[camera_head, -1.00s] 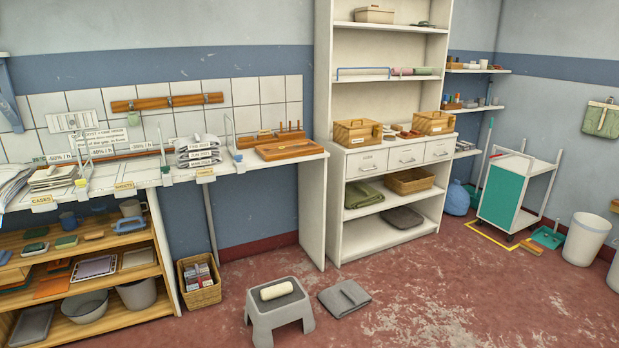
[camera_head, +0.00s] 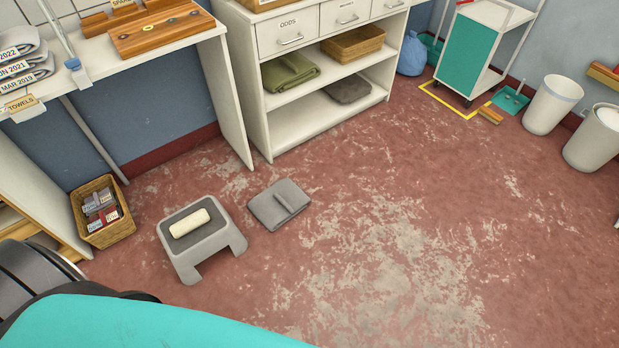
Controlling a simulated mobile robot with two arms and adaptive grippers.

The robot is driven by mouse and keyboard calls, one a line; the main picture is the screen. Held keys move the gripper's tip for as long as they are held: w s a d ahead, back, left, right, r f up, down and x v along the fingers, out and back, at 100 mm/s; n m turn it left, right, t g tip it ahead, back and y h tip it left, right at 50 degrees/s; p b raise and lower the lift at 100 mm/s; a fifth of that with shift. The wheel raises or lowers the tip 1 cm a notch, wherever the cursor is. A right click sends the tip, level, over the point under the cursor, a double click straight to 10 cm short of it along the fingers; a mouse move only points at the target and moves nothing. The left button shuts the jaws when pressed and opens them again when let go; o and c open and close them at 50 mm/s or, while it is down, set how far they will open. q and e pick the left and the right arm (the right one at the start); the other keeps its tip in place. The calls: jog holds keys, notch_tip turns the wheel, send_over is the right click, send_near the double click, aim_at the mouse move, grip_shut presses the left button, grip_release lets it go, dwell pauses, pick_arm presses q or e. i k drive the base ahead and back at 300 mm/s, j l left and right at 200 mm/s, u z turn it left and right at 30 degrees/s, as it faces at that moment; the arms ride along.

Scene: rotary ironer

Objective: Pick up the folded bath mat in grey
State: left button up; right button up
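A grey folded bath mat (camera_head: 279,205) lies flat on the red floor, just right of the grey step stool, with a raised fold or strap on top. Another dark grey folded textile (camera_head: 347,90) lies on the cabinet's open shelf, below the wicker basket. A large teal and black part of my own body fills the lower left of the view. Neither gripper's fingertips show, and nothing of mine touches the mat.
The grey step stool (camera_head: 204,240) holds a cream roll (camera_head: 189,223) close beside the mat. A wicker basket (camera_head: 102,211) stands at left. The white cabinet (camera_head: 262,120) stands behind. A teal trolley (camera_head: 472,50) and bins (camera_head: 552,104) are at back right. Floor right of the mat is clear.

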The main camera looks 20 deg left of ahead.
aim_at(284, 200)
jog(key=i+l+u, duration=0.15)
jog(key=i+u, duration=0.15)
jog(key=i, duration=0.2)
jog(key=i+l+u, duration=0.3)
jog(key=i, duration=0.2)
jog(key=i+l+u, duration=0.35)
jog(key=i, duration=0.15)
